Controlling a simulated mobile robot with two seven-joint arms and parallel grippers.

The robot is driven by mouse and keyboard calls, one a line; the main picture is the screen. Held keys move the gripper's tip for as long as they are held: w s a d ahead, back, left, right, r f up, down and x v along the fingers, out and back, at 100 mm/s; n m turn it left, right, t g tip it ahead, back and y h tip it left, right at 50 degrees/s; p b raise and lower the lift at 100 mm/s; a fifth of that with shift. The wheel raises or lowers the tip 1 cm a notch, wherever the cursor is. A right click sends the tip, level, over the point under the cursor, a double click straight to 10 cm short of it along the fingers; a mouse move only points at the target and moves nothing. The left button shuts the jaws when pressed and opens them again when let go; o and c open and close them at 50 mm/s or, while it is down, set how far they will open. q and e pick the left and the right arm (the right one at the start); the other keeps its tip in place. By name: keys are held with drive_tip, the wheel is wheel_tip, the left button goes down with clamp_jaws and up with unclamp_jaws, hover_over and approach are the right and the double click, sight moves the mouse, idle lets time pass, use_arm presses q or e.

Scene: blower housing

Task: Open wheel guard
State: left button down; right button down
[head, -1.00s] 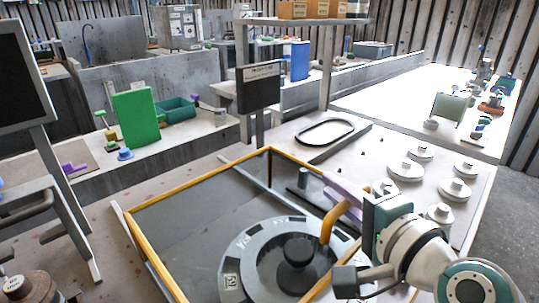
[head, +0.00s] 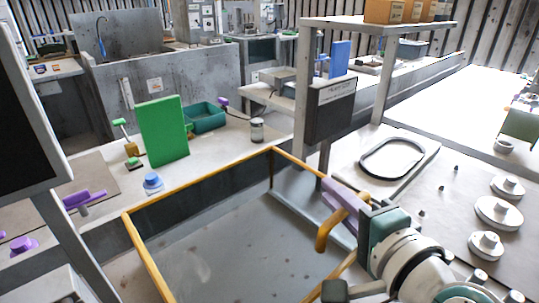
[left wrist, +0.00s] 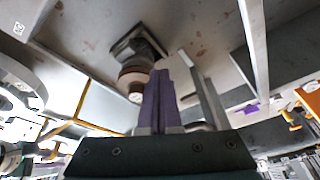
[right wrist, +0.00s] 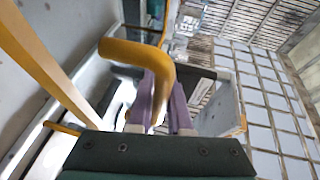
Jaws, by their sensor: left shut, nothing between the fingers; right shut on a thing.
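The wheel guard shows in the head view as a yellow-edged frame (head: 148,258) with a dark grey inner side, over the bench. Its bent yellow handle (head: 326,236) is at the frame's right side and also shows large in the right wrist view (right wrist: 135,54). My right gripper (head: 340,197) is shut on this handle, with its purple fingers around it in the right wrist view (right wrist: 160,100). My left gripper (left wrist: 160,90) is shut and empty in the left wrist view, and is outside the head view. The wheel under the guard does not show in the head view.
A black sign (head: 336,103) and a post stand just behind the frame. A black oval ring (head: 398,142) and several round white knobs (head: 498,212) are on the bench at right. A green panel (head: 162,132) and a teal bin (head: 206,117) stand behind at left.

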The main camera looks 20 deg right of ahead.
drive_tip(key=shift+a, duration=0.1)
drive_tip(key=c, duration=1.3)
unclamp_jaws()
drive_tip(key=shift+o, duration=0.9)
drive_tip(key=shift+w, duration=0.2)
drive_tip(key=s+r, duration=0.1)
drive_tip(key=s, duration=0.8)
drive_tip(key=shift+s+r, duration=0.4)
drive_tip(key=shift+s, duration=0.1)
